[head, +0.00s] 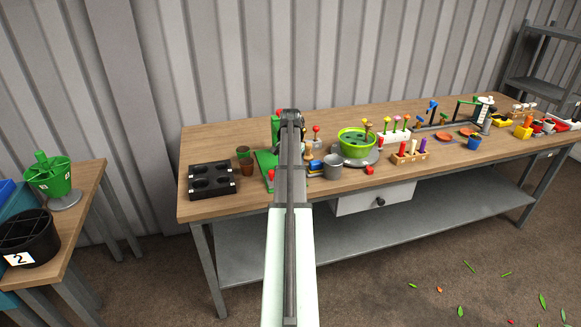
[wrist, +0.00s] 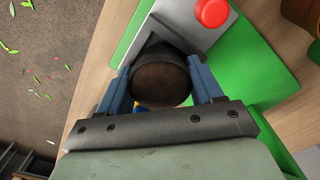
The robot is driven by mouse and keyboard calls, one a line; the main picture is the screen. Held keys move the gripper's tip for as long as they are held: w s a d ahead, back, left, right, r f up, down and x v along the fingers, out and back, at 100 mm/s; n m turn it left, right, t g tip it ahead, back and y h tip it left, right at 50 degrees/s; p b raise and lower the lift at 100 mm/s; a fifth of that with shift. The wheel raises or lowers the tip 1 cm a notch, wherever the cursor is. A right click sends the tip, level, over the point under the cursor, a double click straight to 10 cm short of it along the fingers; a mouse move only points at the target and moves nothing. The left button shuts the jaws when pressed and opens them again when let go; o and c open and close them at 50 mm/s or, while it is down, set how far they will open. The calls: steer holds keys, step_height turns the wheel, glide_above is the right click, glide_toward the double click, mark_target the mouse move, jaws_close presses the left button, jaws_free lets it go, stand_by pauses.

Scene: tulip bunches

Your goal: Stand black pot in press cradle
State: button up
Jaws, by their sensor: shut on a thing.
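The black pot (wrist: 161,86), filled with dark soil, is between the blue fingers of my gripper (wrist: 160,76) in the wrist view. The gripper is shut on its sides. The pot's dark lower end points toward the grey bracket (wrist: 188,14) of the press, over the green base (wrist: 262,62). I cannot tell whether the pot touches the cradle, as its lower end is hidden. In the head view my arm covers the pot and most of the press; part of the green press (head: 264,160) shows to its left.
A red knob (wrist: 212,12) sits close beside the pot. A grey pot (head: 333,168) and a green bowl (head: 372,143) stand right. A side table (head: 80,215) stands left.

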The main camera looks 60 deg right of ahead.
steer(key=o, duration=1.1)
steer(key=shift+r, duration=0.1)
step_height(320, 180, up, 12)
